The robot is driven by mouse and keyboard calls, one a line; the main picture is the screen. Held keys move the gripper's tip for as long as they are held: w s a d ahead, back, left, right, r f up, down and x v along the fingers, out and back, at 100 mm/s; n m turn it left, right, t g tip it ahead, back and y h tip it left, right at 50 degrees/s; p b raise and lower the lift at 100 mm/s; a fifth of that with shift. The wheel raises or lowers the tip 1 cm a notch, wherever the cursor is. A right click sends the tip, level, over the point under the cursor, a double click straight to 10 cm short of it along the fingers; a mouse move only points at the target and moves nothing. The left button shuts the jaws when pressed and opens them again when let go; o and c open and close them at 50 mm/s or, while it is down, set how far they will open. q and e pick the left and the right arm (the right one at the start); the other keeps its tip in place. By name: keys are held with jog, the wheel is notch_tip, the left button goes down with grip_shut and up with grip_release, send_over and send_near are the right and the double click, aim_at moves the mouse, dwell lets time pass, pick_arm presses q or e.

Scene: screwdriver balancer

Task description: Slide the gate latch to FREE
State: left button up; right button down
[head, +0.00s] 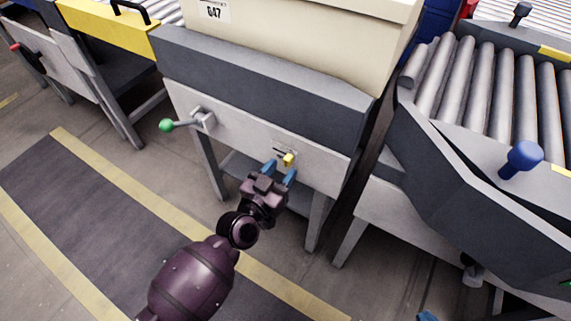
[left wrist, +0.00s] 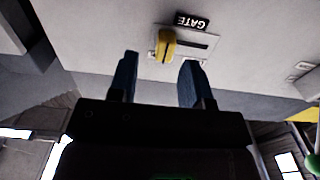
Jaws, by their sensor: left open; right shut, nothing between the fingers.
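The gate latch is a yellow knob (head: 289,160) on a small slotted plate (head: 279,152) on the white front panel. In the left wrist view, the yellow knob (left wrist: 166,44) sits at the left end of the dark slot, near a black GATE label (left wrist: 192,20). My left gripper (head: 280,171) is open, with blue fingers pointing at the panel. In its wrist view, the left gripper (left wrist: 160,72) has the knob between and beyond its fingertips; contact does not show. Only a blue tip of my right gripper (head: 427,316) shows at the bottom edge, away from the latch.
A lever with a green ball (head: 166,125) sticks out left of the latch. A roller conveyor (head: 490,80) with a blue-knobbed lever (head: 524,156) stands at right. The floor in front of the panel is clear.

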pick_arm(q)
jog(key=p+v, duration=0.1)
jog(key=v, duration=0.7)
jog(key=shift+s, duration=0.15)
pick_arm(e)
jog(key=shift+s+d+f, duration=0.2)
jog(key=shift+s+d, duration=0.15)
jog(key=shift+s, duration=0.35)
jog(key=shift+w+a, duration=0.1)
jog(key=shift+w, duration=0.15)
